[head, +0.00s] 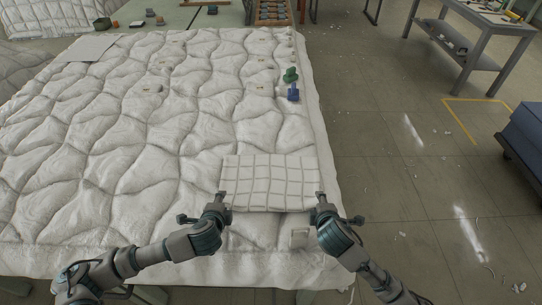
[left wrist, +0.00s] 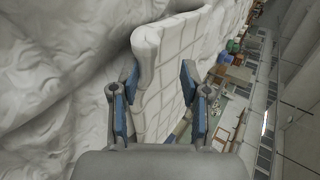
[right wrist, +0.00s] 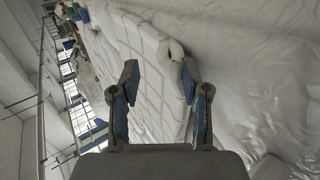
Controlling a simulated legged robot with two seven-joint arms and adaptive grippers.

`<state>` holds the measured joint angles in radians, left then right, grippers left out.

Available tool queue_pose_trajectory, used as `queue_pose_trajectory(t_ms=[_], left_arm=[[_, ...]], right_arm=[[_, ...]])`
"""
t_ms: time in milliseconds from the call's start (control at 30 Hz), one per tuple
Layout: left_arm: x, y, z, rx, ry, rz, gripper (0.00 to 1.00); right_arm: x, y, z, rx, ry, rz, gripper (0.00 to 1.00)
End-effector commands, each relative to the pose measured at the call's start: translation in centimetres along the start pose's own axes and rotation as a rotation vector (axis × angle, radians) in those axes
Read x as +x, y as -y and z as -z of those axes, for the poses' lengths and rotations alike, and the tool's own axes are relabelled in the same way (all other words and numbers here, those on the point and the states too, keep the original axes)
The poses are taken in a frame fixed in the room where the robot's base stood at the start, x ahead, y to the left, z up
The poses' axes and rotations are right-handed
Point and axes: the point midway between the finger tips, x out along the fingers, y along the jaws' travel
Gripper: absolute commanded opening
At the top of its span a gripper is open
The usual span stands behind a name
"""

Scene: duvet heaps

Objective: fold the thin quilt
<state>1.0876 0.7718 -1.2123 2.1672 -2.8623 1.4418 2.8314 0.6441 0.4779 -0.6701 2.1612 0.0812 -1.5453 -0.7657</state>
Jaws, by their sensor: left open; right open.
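The thin quilt (head: 270,182) is a small white rectangle with a grid of stitched lines. It lies flat on a large puffy white duvet (head: 120,120) near the front right. My left gripper (head: 221,198) is open at its near left corner, and my right gripper (head: 320,197) is open at its near right corner. In the left wrist view the quilt's edge (left wrist: 148,42) stands between the open fingers (left wrist: 158,90). In the right wrist view the quilt's edge (right wrist: 155,45) also lies between the open fingers (right wrist: 158,80). I cannot tell whether any finger touches it.
A green object (head: 290,75) and a blue object (head: 293,93) lie near the duvet's right edge. A grey workbench (head: 480,40) stands at the back right.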

Motion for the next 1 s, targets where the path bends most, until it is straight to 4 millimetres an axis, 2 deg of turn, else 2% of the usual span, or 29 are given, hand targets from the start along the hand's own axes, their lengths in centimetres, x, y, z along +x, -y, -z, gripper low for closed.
queue_pose_trajectory(t_ms=[167,633,767,1000], left_arm=[[-1.6,1.0,0.1,-0.002,-0.003,0.001,0.46],[-9.1,3.6,0.0,-0.001,-0.002,0.001,0.46],[-10.0,3.8,0.0,0.000,-0.001,0.000,0.46],[-10.1,3.8,0.0,0.000,0.000,0.000,0.46]], right_arm=[[-1.6,-1.2,0.1,0.000,-0.002,-0.007,0.46],[-9.1,-3.7,0.1,0.001,-0.002,-0.004,0.46],[-10.1,-3.9,0.1,0.001,-0.002,-0.001,0.46],[-10.1,-3.8,0.1,0.000,-0.001,0.000,0.46]])
